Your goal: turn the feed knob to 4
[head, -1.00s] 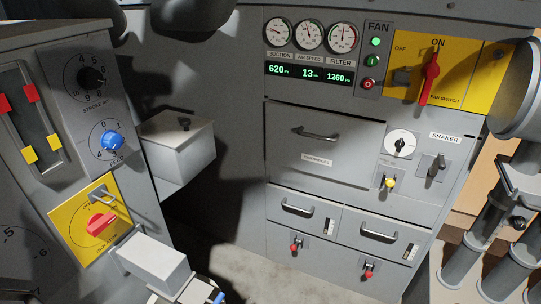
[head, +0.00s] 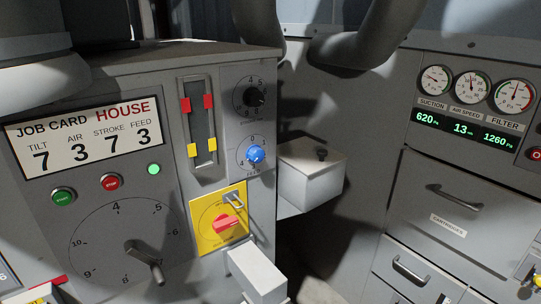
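The blue feed knob (head: 255,153) sits on a small numbered dial on the grey console, below the black stroke knob (head: 254,97). A 0 shows at the top of its dial and a 4 at the lower left. Its pointer is too small to read. The job card (head: 84,136) reads tilt 7, air 3, stroke 7, feed 3. A pale boxy part (head: 256,270) stands below the knob at the bottom edge; I cannot tell if it is mine. No gripper fingers show, and nothing touches the feed knob.
Below the knob is a yellow panel (head: 206,212) with a red switch (head: 226,224) and a metal hasp. Two-marker slides (head: 200,120) lie to its left. A grey box (head: 312,174) juts out at right. A large dial with a lever (head: 146,262) fills the lower left.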

